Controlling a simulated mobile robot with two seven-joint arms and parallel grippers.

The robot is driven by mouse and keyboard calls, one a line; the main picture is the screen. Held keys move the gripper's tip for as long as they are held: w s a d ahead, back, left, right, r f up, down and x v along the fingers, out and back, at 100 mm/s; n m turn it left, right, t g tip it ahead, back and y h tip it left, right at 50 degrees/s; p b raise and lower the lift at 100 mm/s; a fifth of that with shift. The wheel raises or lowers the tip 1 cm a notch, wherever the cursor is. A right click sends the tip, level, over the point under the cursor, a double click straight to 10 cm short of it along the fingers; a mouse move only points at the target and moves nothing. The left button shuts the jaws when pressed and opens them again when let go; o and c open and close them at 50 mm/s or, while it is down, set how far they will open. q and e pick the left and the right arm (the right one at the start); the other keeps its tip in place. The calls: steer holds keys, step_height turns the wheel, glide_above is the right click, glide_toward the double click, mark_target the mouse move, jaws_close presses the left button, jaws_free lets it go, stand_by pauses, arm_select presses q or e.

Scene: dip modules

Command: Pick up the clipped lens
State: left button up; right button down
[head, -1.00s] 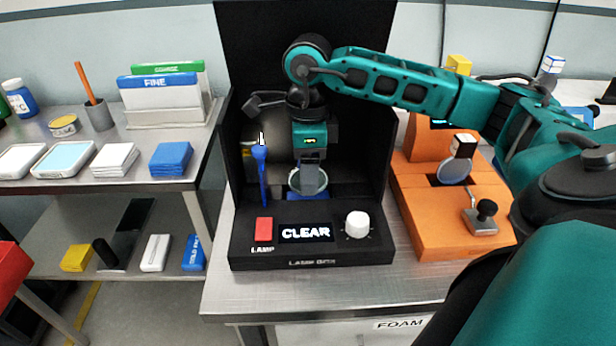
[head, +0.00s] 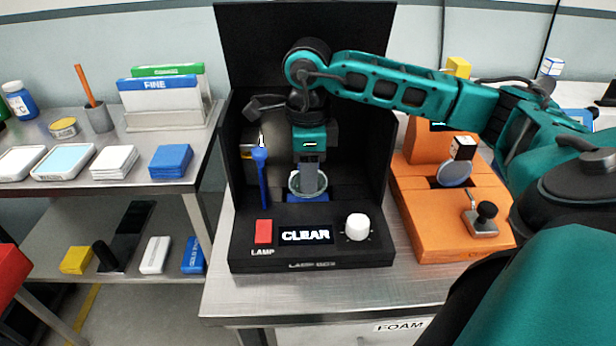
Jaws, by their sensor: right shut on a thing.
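The lens (head: 294,182) is a round clear disc inside the black lamp box (head: 245,240), low in front of its back wall. My right gripper (head: 308,190) reaches down into the box from above and is shut at the lens. The gripper covers the middle of the lens, so the clip is hard to make out. A blue piece (head: 296,197) shows just under the lens. My left gripper is not in view.
The box front has a red lamp button, a CLEAR display and a white knob (head: 357,227). A blue-handled tool (head: 262,178) stands left of my gripper. An orange device (head: 440,218) stands close on the right. A side table (head: 135,186) holds trays and cloths.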

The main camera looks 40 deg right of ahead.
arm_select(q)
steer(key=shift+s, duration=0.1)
arm_select(e)
steer(key=shift+r, duration=0.15)
steer(key=shift+s+a+r, duration=0.1)
steer(key=shift+a+r, duration=0.05)
steer(key=shift+r, duration=0.15)
steer(key=r, duration=0.6)
steer(key=shift+s+a+r, duration=0.15)
steer(key=shift+s+a, duration=0.05)
steer(key=shift+s, duration=0.05)
arm_select(q)
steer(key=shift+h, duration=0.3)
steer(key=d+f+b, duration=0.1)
steer(key=b, duration=0.2)
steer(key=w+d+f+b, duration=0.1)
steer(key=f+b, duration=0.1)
steer(key=b, duration=0.1)
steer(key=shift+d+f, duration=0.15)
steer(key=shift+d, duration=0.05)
arm_select(e)
steer(key=s+a, duration=1.2)
steer(key=s, duration=0.2)
steer(key=shift+s, duration=0.25)
